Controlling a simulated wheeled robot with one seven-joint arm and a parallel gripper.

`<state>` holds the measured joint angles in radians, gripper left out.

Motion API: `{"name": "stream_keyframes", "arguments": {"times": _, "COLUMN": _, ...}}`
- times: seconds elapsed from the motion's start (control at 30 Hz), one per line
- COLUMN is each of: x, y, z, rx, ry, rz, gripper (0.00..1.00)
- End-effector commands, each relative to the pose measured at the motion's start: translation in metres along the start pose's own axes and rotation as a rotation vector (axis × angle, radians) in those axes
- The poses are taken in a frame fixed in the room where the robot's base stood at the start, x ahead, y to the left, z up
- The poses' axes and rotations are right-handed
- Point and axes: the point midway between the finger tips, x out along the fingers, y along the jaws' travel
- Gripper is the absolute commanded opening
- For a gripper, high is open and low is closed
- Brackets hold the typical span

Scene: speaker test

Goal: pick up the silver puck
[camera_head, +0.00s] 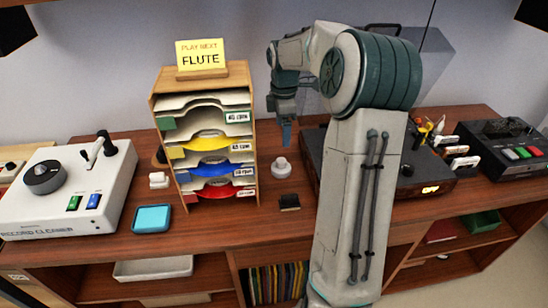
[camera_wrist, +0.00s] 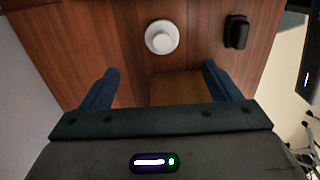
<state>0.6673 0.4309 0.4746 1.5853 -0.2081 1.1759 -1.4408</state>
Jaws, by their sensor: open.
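The puck (camera_head: 281,168), a pale silver-white round disc with a raised knob, stands on the wooden counter, right of the sleeve rack. In the wrist view the puck (camera_wrist: 161,37) lies beyond the fingertips, roughly centred between them. My gripper (camera_head: 286,134) is above the counter, just behind and above the puck in the head view. In the wrist view its two blue fingers (camera_wrist: 160,72) are spread wide with nothing between them. The gripper and puck are apart.
A small black block (camera_head: 290,202) lies in front of the puck. The rack (camera_head: 165,140) of coloured sleeves stands close left. A dark player (camera_head: 428,182) is right, partly behind my arm. A record cleaner (camera_head: 70,190) and blue pad (camera_head: 151,219) lie left.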

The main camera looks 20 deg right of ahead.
Motion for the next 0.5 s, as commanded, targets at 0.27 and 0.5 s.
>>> {"name": "stream_keyframes", "arguments": {"times": 0.27, "x": 0.042, "y": -0.001, "z": 0.0, "rx": -0.001, "ry": 0.001, "rz": -0.004, "gripper": 0.84}}
{"name": "stream_keyframes", "arguments": {"times": 0.5, "x": 0.08, "y": -0.001, "z": 0.0, "rx": 0.0, "ry": 0.001, "rz": -0.002, "gripper": 0.84}}
